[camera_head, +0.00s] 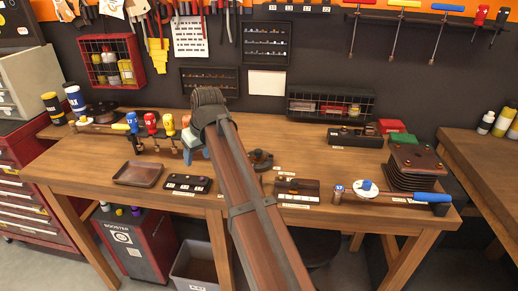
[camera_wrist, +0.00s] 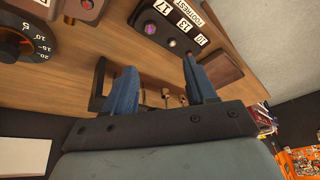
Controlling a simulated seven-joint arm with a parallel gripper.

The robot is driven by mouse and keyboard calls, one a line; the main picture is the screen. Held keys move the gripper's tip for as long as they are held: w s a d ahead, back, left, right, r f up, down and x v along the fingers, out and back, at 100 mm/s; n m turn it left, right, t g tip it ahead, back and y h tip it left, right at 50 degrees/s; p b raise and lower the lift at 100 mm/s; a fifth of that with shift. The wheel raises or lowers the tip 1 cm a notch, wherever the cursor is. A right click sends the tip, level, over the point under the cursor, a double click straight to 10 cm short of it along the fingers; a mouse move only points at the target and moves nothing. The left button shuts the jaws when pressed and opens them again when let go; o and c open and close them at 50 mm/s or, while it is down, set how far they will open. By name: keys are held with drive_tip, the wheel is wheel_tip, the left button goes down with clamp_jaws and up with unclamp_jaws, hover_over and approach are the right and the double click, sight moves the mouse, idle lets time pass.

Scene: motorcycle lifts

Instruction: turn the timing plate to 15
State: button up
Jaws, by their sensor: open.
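The timing plate appears to be the black round dial (camera_wrist: 22,52) at the left edge of the wrist view, partly cut off. It has white marks with 5, 10, 15 and 20 readable along its rim, and a reddish spot at its centre. In the head view a dark round piece (camera_head: 261,160) just right of my arm looks like the same dial; its marks are too small to read. My gripper (camera_wrist: 163,84) has two blue fingers, apart and empty. In the head view it is mostly hidden by my arm, and the bluish part (camera_head: 191,142) shows left of the dial.
A dark block with labels 10, 13 and 17 (camera_wrist: 170,32) lies near my fingers in the wrist view. On the bench are a brown tray (camera_head: 138,174), a flat dark mount (camera_head: 298,190), a blue-handled tool (camera_head: 425,197) and several coloured-handled tools (camera_head: 151,122).

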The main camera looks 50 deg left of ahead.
drive_tip(key=w+d+r+m+t, duration=0.1)
drive_tip(key=w+d+r, duration=0.15)
drive_tip(key=w, duration=0.45)
drive_tip(key=w+d+r+m, duration=0.1)
drive_tip(key=w+r, duration=0.3)
drive_tip(key=w, duration=0.3)
approach(258, 151)
drive_tip(key=shift+m+t, duration=0.3)
drive_tip(key=x, duration=0.8)
drive_tip(key=shift+s+a+f, duration=0.1)
drive_tip(key=shift+a+f, duration=0.05)
drive_tip(key=shift+f, duration=0.1)
drive_tip(key=c, duration=1)
